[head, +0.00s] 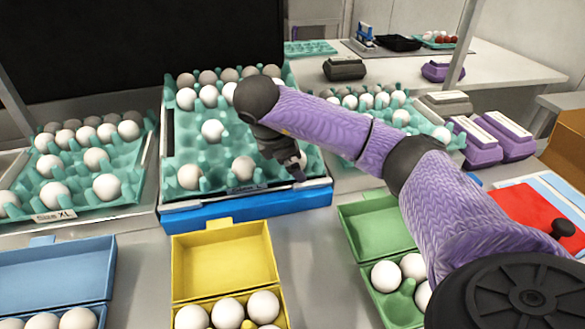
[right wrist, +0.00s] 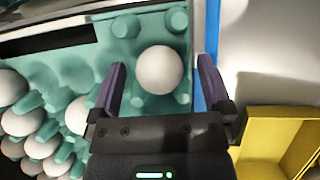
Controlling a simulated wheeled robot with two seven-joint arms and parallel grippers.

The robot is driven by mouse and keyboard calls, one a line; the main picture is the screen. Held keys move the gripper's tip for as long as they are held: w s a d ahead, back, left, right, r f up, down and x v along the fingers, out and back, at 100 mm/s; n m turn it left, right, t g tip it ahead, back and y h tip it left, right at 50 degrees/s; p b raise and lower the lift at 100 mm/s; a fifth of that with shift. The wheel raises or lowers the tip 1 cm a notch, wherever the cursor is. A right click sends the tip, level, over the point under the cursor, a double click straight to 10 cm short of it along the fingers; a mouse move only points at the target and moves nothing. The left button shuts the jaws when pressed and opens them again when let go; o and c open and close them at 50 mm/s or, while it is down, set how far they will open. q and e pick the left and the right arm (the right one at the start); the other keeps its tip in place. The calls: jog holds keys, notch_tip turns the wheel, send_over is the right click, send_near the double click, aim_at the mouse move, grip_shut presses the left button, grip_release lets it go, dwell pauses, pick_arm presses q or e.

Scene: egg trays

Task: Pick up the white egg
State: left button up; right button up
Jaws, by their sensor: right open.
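A white egg (right wrist: 160,70) sits in a teal egg tray (right wrist: 85,62), close to the tray's edge in the right wrist view. In the head view it shows partly (head: 302,160) behind my right gripper, at the front right corner of the middle tray (head: 215,160). My right gripper (head: 297,172) is open over that corner. In the right wrist view its two purple fingers (right wrist: 162,85) stand apart on either side of the egg, with gaps to both sides. Whether the fingertips are level with the egg I cannot tell. My left gripper is not in view.
More white eggs (head: 243,168) sit in the same tray, which rests on a blue-edged stand (head: 245,207). An open yellow carton (head: 222,258), a green carton (head: 375,228) and a blue carton (head: 55,270) stand in front. Another egg tray (head: 125,165) is at left.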

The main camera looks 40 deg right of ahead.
jog(key=shift+r, duration=0.15)
jog(key=c, duration=0.7)
